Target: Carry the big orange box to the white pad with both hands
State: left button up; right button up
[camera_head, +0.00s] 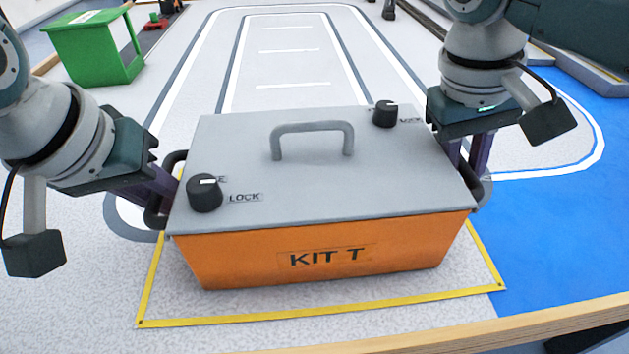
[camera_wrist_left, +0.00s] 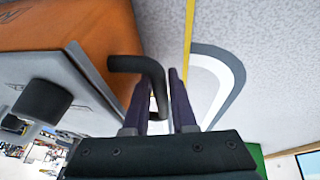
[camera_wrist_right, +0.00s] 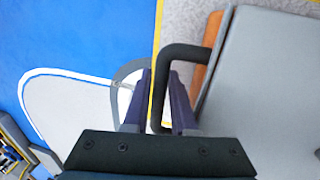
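The big orange box (camera_head: 322,254) has a grey lid (camera_head: 300,190), a top handle, two black knobs and the letters "KIT T". It stands inside a yellow outline on the speckled surface. My left gripper (camera_head: 165,193) is at the black side handle on the box's left; in the left wrist view its fingers straddle that handle (camera_wrist_left: 158,88), with a thin gap showing. My right gripper (camera_head: 470,172) is at the right side handle (camera_head: 480,190); in the right wrist view its fingers straddle the bar (camera_wrist_right: 160,88), with a slim gap showing. I cannot pick out a separate white pad.
A green bin (camera_head: 92,50) stands at the back left. A blue floor area (camera_head: 570,220) lies to the right. A wooden edge (camera_head: 500,327) runs along the front. The white-lined lane (camera_head: 290,75) behind the box is clear.

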pick_arm(q)
jog(key=shift+w+d+f, duration=0.15)
jog(key=shift+w+f, duration=0.15)
jog(key=shift+f, duration=0.35)
pick_arm(e)
jog(key=shift+d+f, duration=0.15)
jog(key=shift+f, duration=0.55)
pick_arm(q)
jog(key=shift+c, duration=0.2)
pick_arm(e)
jog(key=shift+c, duration=0.2)
pick_arm(q)
grip_shut()
pick_arm(e)
grip_shut()
pick_arm(q)
jog(key=shift+r, duration=0.1)
pick_arm(e)
jog(key=shift+r, duration=0.1)
